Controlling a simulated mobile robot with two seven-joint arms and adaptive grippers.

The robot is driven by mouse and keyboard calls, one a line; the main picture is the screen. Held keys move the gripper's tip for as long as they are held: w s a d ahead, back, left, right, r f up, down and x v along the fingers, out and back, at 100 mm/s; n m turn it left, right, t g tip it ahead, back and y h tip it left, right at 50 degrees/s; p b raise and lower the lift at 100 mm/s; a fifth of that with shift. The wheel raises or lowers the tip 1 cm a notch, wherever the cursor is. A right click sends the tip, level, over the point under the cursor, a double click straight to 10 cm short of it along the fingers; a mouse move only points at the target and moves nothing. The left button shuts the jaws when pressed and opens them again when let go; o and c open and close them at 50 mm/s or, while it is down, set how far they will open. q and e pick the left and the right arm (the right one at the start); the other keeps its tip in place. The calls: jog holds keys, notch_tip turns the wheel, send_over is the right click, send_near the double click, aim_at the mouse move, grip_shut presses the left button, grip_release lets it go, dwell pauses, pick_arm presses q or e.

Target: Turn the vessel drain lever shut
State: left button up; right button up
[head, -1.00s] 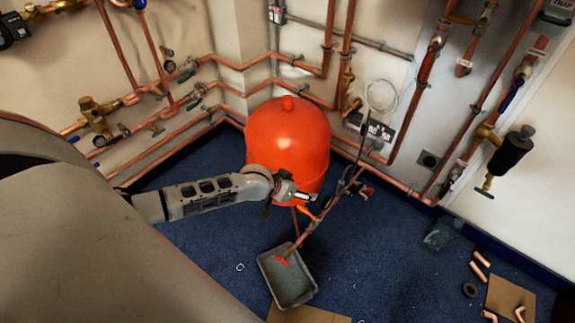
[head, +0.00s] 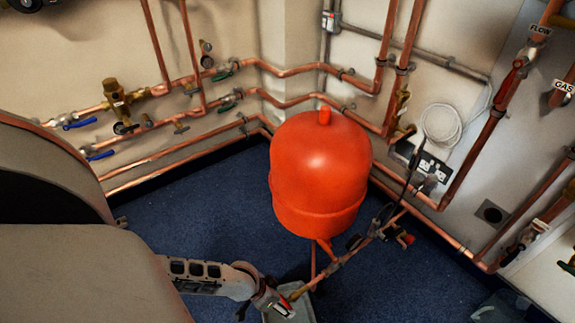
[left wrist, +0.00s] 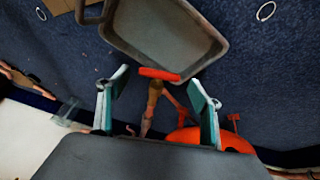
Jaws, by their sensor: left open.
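The red drain lever (left wrist: 158,74) sits at the end of a brass valve (left wrist: 154,92) in the left wrist view. It lies between the two teal-padded fingers of my left gripper (left wrist: 159,80), which is open, with a gap visible on both sides. In the head view my left gripper (head: 274,304) is low in the picture, by the lower end of the copper drain pipe (head: 340,259). The red-orange vessel (head: 318,170) stands behind it; part of it shows in the left wrist view (left wrist: 195,138). My right gripper is not in view.
A grey tray (left wrist: 190,66) lies on the blue floor beyond the lever, partly cut off in the head view. Copper pipes (head: 290,102) run along both walls. A socket (head: 432,168) is on the right wall. Blue floor (head: 205,200) left of the vessel is clear.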

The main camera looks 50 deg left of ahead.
pick_arm(q)
jog(key=shift+b+x, duration=0.3)
jog(key=shift+x, duration=0.55)
jog(key=shift+w, duration=0.1)
jog(key=c, duration=1.1)
jog(key=p, duration=0.1)
jog(key=r+y+p, duration=0.1)
jog(key=shift+w+d+p, duration=0.2)
jog(key=shift+w+p, duration=0.15)
jog(key=shift+w, duration=0.05)
jog(key=shift+s+f+y+p, duration=0.2)
jog(key=shift+f+y+p, duration=0.05)
jog(key=shift+y+p, duration=0.15)
jog(key=shift+s+f, duration=0.3)
jog(key=shift+s, duration=0.05)
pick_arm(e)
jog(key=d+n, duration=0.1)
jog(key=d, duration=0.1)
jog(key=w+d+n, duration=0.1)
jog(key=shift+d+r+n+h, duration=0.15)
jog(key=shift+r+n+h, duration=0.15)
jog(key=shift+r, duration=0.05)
